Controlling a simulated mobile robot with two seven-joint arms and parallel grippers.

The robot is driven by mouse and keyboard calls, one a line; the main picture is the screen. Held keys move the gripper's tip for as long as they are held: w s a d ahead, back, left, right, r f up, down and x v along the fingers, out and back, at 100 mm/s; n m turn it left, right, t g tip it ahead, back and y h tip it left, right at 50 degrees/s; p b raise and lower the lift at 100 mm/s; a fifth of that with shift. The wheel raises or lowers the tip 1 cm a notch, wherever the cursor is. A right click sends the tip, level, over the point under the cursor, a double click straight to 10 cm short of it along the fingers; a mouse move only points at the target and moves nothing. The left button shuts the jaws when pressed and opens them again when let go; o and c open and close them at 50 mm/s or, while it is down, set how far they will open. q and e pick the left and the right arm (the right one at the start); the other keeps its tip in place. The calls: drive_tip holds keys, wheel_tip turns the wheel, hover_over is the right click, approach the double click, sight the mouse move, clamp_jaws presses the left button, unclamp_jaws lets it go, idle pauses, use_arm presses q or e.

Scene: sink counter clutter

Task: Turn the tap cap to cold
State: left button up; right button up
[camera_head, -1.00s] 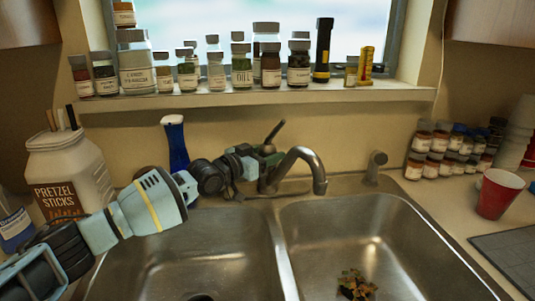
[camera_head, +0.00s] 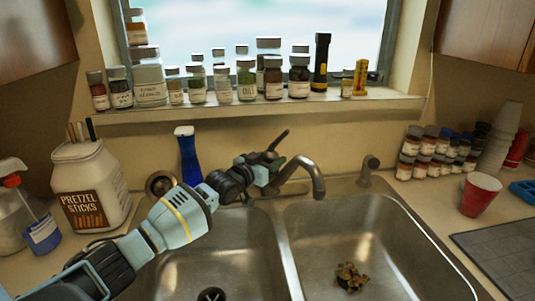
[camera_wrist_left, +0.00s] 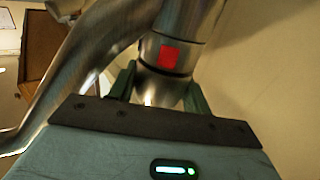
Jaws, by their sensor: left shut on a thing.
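The metal tap stands behind the sink divider, with its curved spout (camera_head: 310,172) over the right basin. Its dark lever (camera_head: 279,138) tilts up to the right. My left gripper (camera_head: 272,168) is at the tap's body, left of the spout. In the left wrist view, the gripper's green fingers (camera_wrist_left: 160,90) are on both sides of the round metal tap cap (camera_wrist_left: 158,52) and shut on it. The cap has a red square mark (camera_wrist_left: 169,54) facing the camera. The fingertips are partly hidden. My right gripper is not in view.
A blue bottle (camera_head: 188,158) stands behind my left arm. A pretzel sticks jar (camera_head: 90,185) is at the left. Spice jars (camera_head: 440,150) and a red cup (camera_head: 480,194) are at the right. Food scraps (camera_head: 350,277) lie in the right basin.

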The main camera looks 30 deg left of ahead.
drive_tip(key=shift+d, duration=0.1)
use_arm(q)
drive_tip(key=o, duration=0.7)
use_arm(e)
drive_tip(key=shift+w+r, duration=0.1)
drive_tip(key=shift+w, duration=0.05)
use_arm(q)
drive_tip(key=shift+s, duration=0.1)
drive_tip(key=shift+s+a, duration=0.1)
drive_tip(key=shift+s, duration=0.4)
drive_tip(key=p+v, duration=0.1)
drive_tip(key=v, duration=0.5)
drive_tip(key=shift+s, duration=0.3)
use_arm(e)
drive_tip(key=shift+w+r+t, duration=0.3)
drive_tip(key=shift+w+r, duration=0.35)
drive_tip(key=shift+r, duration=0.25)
